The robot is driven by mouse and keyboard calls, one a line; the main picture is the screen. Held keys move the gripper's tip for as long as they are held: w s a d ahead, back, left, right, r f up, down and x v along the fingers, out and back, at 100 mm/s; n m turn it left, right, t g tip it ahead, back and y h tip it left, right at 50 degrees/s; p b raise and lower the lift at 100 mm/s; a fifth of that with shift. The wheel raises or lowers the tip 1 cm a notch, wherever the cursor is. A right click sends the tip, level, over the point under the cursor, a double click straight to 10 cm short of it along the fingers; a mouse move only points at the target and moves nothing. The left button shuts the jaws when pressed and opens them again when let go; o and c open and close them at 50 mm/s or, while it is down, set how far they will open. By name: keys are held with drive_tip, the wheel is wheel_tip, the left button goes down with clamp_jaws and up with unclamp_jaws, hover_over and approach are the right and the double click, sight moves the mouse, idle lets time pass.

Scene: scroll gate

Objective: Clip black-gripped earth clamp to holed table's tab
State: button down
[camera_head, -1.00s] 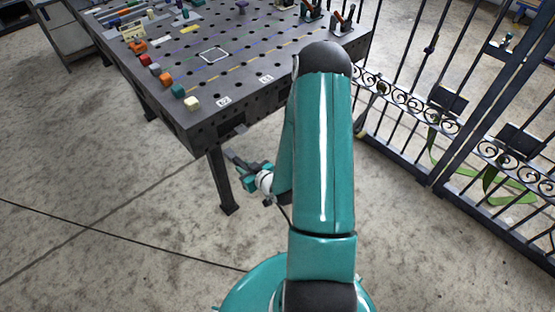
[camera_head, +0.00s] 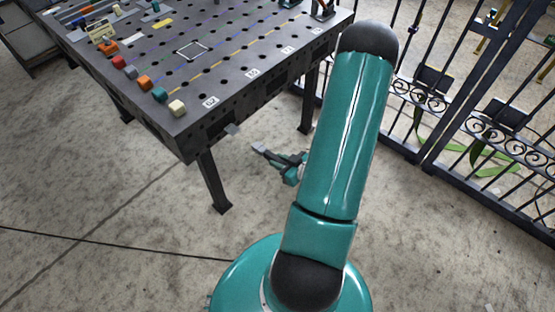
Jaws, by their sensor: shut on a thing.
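The holed table (camera_head: 215,75) is dark grey and fills the upper left. Its tab (camera_head: 232,129) is a small grey plate sticking out below the front edge near the corner leg. My gripper (camera_head: 277,157) is to the right of the tab and a little lower, beside the table. It is shut on a small dark and grey thing, which looks like the earth clamp (camera_head: 260,148). The clamp points up and left toward the tab, with a visible gap between them. The clamp's jaws and grips are too small to make out.
Several coloured blocks (camera_head: 145,84) line the table's left edge. The table's front leg (camera_head: 213,180) stands close to the left of my gripper. A black iron gate (camera_head: 445,105) with scrollwork is on the right. The concrete floor in front is clear.

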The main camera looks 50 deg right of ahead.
sight(256, 145)
drive_tip(key=shift+w+a, duration=0.15)
drive_tip(key=shift+w, duration=3.2)
drive_tip(key=shift+w, duration=2.2)
drive_tip(key=c, duration=1)
unclamp_jaws()
drive_tip(key=shift+c, duration=0.2)
drive_tip(key=shift+o, duration=0.2)
drive_tip(key=o, duration=0.5)
drive_tip(key=v, duration=1.3)
drive_tip(key=shift+s+a+r, duration=0.1)
drive_tip(key=shift+s+r, duration=0.05)
drive_tip(key=shift+s, duration=0.2)
